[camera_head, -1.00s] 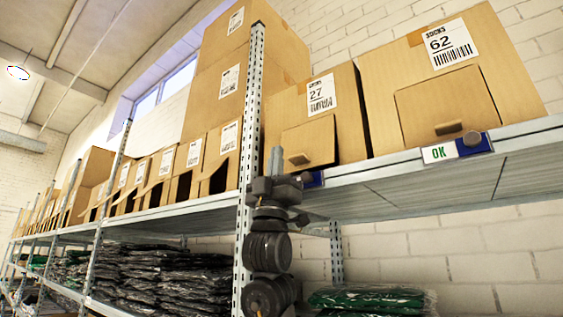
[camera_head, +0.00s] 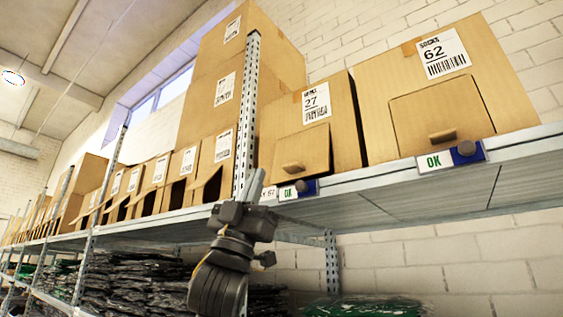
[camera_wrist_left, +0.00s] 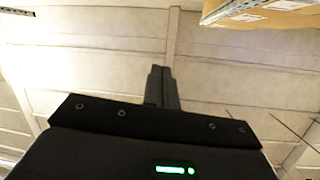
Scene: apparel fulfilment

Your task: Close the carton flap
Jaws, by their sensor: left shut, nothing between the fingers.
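The carton labelled 27 (camera_head: 338,122) stands on the upper shelf, with its front flap (camera_head: 301,150) and the flap's small tab showing. The flap covers the front; I cannot tell whether it lies fully flush. The carton labelled 62 (camera_head: 375,95) stands to its right, its flap (camera_head: 440,110) lying over the front. My left gripper (camera_head: 257,180) is shut and empty, pointing up at the shelf edge, just left of and below carton 27's flap. Its closed fingers (camera_wrist_left: 162,72) also show in the left wrist view, against the ceiling. My right gripper is out of view.
A metal post (camera_head: 247,100) rises close behind my left gripper. The shelf edge (camera_head: 370,180) carries OK tags and blue button units (camera_head: 467,151). Left of the post, several cartons (camera_head: 182,165) have flaps hanging open. Bagged garments (camera_head: 130,285) lie on the shelf below.

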